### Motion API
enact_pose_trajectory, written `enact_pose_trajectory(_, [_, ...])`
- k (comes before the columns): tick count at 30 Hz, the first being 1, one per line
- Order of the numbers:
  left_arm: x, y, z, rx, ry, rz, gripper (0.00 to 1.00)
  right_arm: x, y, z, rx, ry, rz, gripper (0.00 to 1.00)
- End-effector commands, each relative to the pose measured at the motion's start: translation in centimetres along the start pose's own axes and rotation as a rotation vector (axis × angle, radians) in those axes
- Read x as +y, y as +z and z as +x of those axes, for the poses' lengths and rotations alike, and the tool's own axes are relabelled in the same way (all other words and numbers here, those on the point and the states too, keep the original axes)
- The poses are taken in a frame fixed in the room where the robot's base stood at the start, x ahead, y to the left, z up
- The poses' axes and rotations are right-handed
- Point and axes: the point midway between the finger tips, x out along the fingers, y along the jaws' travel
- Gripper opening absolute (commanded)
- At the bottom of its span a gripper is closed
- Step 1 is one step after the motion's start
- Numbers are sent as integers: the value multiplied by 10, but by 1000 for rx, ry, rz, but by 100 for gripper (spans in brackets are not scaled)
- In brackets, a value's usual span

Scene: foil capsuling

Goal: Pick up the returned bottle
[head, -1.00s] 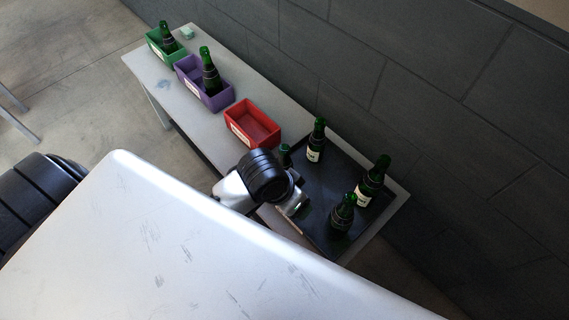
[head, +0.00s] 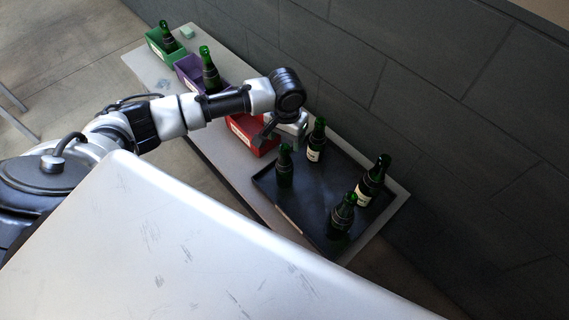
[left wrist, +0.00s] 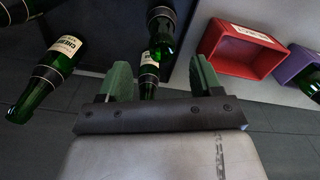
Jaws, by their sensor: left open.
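Several dark green bottles stand upright on a black tray (head: 314,222). The frames do not show which one is the returned bottle. The bottle at the tray's left corner (head: 285,166) shows no label; the back bottle (head: 316,140), right bottle (head: 372,182) and front bottle (head: 343,212) are the others. My left gripper (head: 281,137) is open and empty above the tray's left end, close to the left-corner and back bottles. In the left wrist view its green fingers (left wrist: 158,68) are spread, with a labelled bottle (left wrist: 150,68) seen between them, apparently beyond. My right gripper is not in view.
A red bin (head: 240,124), partly behind my left arm, looks empty. A purple bin (head: 187,70) and a green bin (head: 152,42) each hold a bottle. A dark wall (head: 430,110) runs behind the bench. A large pale surface (head: 170,240) fills the foreground.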

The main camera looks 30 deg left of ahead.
Motion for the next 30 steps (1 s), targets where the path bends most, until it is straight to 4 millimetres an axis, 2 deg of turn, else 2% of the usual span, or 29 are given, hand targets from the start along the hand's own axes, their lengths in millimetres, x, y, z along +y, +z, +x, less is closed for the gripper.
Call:
enact_pose_trajectory(3, [0, 0, 14, 1, 0, 1, 65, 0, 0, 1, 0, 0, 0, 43])
enact_pose_trajectory(8, [-1, 1, 25, 0, 0, 1, 65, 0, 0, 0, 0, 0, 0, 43])
enact_pose_trajectory(16, [-2, 3, 64, 2, 0, 3, 65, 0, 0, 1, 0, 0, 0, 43])
enact_pose_trajectory(25, [-3, 2, 70, 4, 0, 4, 65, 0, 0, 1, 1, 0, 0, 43])
enact_pose_trajectory(26, [-3, 2, 70, 4, 0, 4, 64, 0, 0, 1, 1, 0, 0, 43])
enact_pose_trajectory(30, [-3, 3, 69, 3, 0, 4, 42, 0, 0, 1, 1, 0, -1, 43])
